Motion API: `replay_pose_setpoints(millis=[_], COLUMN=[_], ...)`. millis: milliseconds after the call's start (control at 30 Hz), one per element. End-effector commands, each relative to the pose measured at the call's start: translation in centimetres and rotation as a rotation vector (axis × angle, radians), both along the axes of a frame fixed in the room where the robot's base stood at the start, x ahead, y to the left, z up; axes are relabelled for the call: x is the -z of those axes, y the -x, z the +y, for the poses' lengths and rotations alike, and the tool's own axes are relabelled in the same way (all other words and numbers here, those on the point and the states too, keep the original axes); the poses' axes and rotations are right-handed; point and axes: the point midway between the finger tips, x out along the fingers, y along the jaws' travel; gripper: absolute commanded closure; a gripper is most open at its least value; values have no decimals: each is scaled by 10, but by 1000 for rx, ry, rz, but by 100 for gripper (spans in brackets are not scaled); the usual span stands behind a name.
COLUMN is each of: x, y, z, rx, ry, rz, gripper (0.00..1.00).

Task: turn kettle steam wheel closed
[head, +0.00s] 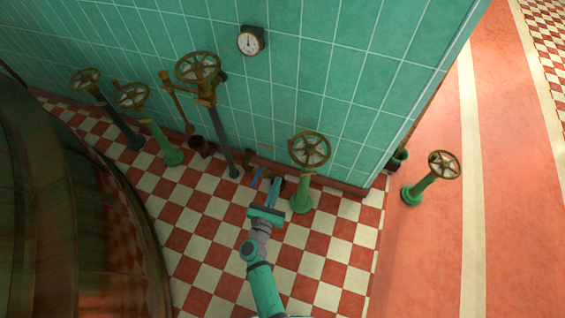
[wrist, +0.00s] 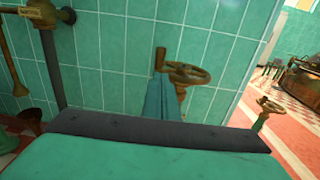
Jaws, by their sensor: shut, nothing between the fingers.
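My gripper (head: 275,184) reaches over the checkered floor, its teal fingers together and empty. The nearest valve wheel (head: 309,150) is brass-brown with spokes on a green post, just right of my gripper and close to the teal wall. In the wrist view, my fingers (wrist: 160,85) stand upright in front of this wheel (wrist: 188,73) and hide its left part and most of its post. I see no clear contact between fingers and wheel. Several similar wheels stand around, and no label shows which is the kettle's steam wheel.
A tall wheel (head: 198,67) and two lower wheels (head: 132,95) (head: 85,78) stand left along the wall. Another wheel (head: 444,165) stands right, past the wall corner. A round gauge (head: 250,41) hangs on the wall. A large dark copper vessel (head: 70,220) fills the left.

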Motion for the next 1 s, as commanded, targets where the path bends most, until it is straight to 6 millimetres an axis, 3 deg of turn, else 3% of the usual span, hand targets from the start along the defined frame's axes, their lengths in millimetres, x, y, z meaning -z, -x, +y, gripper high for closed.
replay_pose_setpoints(millis=[167, 700, 1000], x=[-1, -1, 0], y=[-20, -111, -132], z=[-2, -25, -34], rx=[-2, -8, -4], ry=[-6, -2, -2], rz=[-3, -1, -1], gripper=[100, 100, 100])
